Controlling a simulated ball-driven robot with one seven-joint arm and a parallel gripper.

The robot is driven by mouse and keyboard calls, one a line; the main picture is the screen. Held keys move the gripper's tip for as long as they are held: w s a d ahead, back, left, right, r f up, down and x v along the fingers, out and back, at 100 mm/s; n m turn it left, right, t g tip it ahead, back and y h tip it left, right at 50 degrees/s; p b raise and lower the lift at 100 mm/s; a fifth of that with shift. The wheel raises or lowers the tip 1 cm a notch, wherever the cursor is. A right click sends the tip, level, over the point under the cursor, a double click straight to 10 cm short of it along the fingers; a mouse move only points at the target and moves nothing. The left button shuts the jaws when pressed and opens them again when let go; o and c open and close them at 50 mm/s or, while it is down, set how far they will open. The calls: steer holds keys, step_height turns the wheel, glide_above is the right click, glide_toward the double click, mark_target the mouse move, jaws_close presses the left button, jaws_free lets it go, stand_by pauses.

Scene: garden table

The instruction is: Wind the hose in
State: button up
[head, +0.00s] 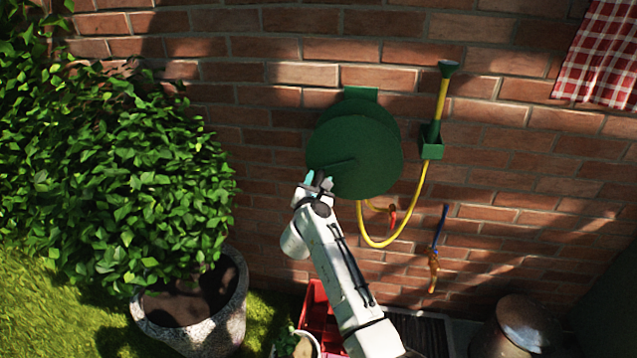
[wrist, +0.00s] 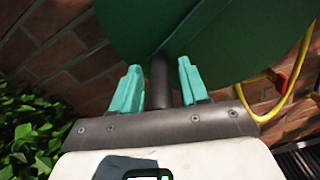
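The green hose reel (head: 365,150) is mounted on the brick wall, and its disc also fills the top of the wrist view (wrist: 220,35). My gripper (head: 319,180) is at the reel's lower left. In the wrist view its teal fingers (wrist: 158,90) stand on either side of the dark crank handle (wrist: 160,80), with narrow gaps visible on both sides.
A red-handled tap (head: 392,216) is on the wall below the reel. A trowel-like tool with a blue handle (head: 441,225) hangs to its right. A potted bush (head: 215,310) stands left. A red crate (head: 319,318) and a metal pot (head: 520,325) are below.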

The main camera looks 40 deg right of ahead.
jaws_close()
steer(key=shift+f, duration=0.1)
stand_by(0.5)
